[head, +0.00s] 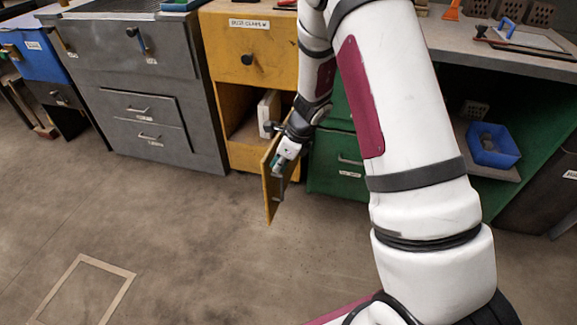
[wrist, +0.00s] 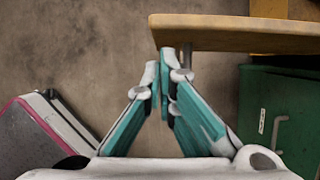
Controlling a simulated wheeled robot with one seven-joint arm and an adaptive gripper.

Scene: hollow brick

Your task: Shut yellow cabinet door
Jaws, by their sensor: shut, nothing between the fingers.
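The yellow cabinet (head: 236,106) stands at the back centre, with a labelled drawer above and an open compartment below. Its yellow door (head: 268,194) is swung wide open, standing out over the floor and hinged on the right side. In the wrist view the door's edge (wrist: 235,34) runs across the upper right. My gripper (head: 277,166) is shut and empty, on the right side of the door in the head view. In the wrist view my fingertips (wrist: 165,58) are at the door's free end; whether they touch it I cannot tell.
A grey cabinet (head: 150,100) stands left of the yellow one. A green cabinet (head: 337,178) stands close on the right, under the workbench (head: 455,40). A white object (head: 268,108) stands inside the open compartment. The floor (head: 150,230) in front is clear.

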